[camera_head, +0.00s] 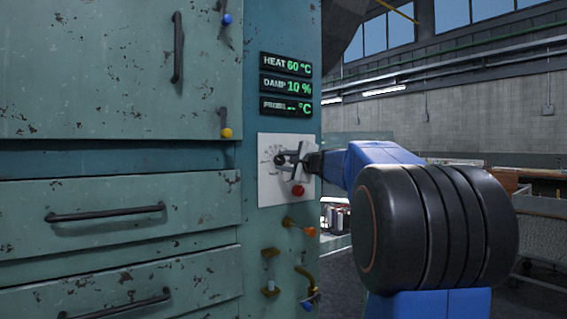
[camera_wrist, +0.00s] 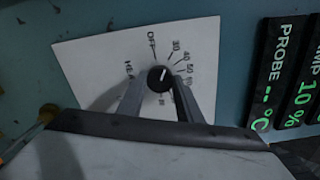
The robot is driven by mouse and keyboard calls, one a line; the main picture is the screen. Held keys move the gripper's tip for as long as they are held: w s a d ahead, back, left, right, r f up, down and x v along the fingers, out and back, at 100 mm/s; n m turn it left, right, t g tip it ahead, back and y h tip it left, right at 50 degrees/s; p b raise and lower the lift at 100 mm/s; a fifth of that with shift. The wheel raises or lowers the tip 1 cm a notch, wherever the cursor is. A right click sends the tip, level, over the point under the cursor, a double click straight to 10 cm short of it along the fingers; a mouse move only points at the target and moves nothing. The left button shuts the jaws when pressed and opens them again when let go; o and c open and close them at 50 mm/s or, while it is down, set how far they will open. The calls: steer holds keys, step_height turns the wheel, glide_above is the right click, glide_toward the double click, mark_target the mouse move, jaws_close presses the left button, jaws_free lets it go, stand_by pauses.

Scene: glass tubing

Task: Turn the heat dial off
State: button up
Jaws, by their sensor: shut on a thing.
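The heat dial (camera_wrist: 159,77) is a small dark round knob with a white pointer line, on a white plate (camera_wrist: 95,60) marked OFF, 30, 40, 50 and higher. The knob also shows in the head view (camera_head: 280,160). My gripper (camera_wrist: 160,92) has one finger on either side of the knob and is shut on it. It comes in from the right in the head view (camera_head: 288,163). The pointer line runs roughly upward in the wrist view; its exact mark is hard to read. The HEAT display (camera_head: 286,64) reads 60 °C. My fingers hide the plate's lower part.
A DAMP display (camera_head: 286,86) reads 10 % and a PROBE display (camera_head: 286,106) shows dashes. A red knob (camera_head: 298,190) sits just below the dial. Orange (camera_head: 299,226) and blue (camera_head: 308,304) handles stick out lower down. Cabinet drawers (camera_head: 120,215) stand left.

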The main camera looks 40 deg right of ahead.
steer(key=n, duration=0.6)
steer(key=shift+f+n, duration=0.1)
steer(key=shift+n, duration=0.2)
stand_by(0.4)
steer(key=o, duration=1)
steer(key=shift+o, duration=0.2)
steer(key=shift+s, duration=0.2)
steer(key=shift+s, duration=0.3)
steer(key=s, duration=1.6)
steer(key=shift+s, duration=0.25)
